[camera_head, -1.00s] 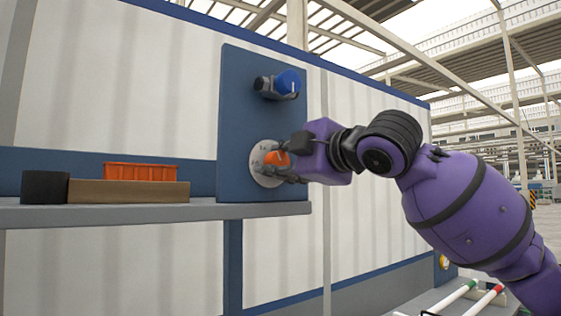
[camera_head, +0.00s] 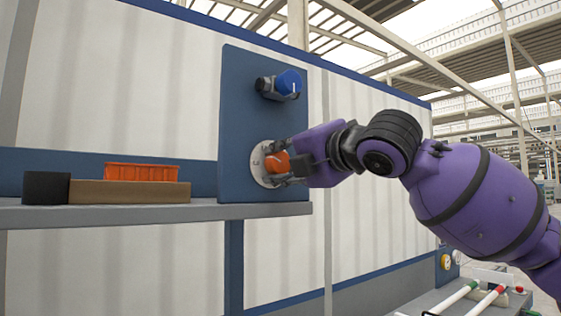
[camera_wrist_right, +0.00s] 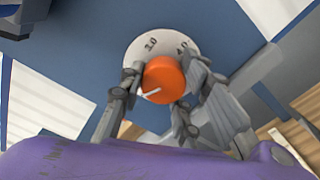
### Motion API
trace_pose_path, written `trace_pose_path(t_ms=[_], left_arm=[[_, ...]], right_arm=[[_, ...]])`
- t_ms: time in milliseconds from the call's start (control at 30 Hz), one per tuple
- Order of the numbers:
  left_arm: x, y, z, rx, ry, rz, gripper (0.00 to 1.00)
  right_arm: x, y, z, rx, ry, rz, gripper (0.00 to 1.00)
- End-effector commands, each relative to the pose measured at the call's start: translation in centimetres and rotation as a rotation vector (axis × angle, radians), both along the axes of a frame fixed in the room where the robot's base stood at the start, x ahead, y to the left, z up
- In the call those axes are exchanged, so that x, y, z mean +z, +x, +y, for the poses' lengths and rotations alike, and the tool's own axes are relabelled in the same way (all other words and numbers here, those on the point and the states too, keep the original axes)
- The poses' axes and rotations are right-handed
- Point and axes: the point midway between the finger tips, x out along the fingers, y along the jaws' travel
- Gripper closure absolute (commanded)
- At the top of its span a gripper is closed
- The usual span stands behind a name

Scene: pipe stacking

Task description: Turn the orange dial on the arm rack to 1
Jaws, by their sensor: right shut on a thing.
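The orange dial (camera_head: 277,163) sits on a round pale plate (camera_head: 258,166) with number marks, low on an upright blue panel (camera_head: 240,120). In the right wrist view the dial (camera_wrist_right: 164,80) has a white pointer line toward the lower left. The plate (camera_wrist_right: 140,48) shows marks that look like 3.0 and 4.0 at its top; the rest of its marks are hidden. My right gripper (camera_head: 283,166) is shut on the dial, and its fingers in the right wrist view (camera_wrist_right: 165,90) lie on both sides of it. My left gripper is not in view.
A blue knob (camera_head: 288,84) on a dark mount is above the dial. A grey shelf (camera_head: 120,214) at left carries an orange crate (camera_head: 140,172), a brown block (camera_head: 130,192) and a black block (camera_head: 46,187). Pipes (camera_head: 485,303) lie at lower right.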

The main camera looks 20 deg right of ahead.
Motion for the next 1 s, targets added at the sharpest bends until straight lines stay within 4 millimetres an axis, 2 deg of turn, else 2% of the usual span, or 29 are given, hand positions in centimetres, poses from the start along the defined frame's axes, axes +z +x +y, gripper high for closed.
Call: trace_pose_path(t_ms=[33,500,1000], left_arm=[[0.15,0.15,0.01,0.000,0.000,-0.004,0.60],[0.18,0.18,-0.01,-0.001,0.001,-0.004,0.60],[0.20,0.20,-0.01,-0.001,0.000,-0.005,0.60]], right_arm=[[1.17,-0.39,-0.25,-0.004,-0.016,-0.030,0.95],[1.27,-0.49,-0.12,-0.003,-0.167,-0.087,0.95],[1.34,-0.56,-0.06,-0.004,-0.255,-0.121,0.95]])
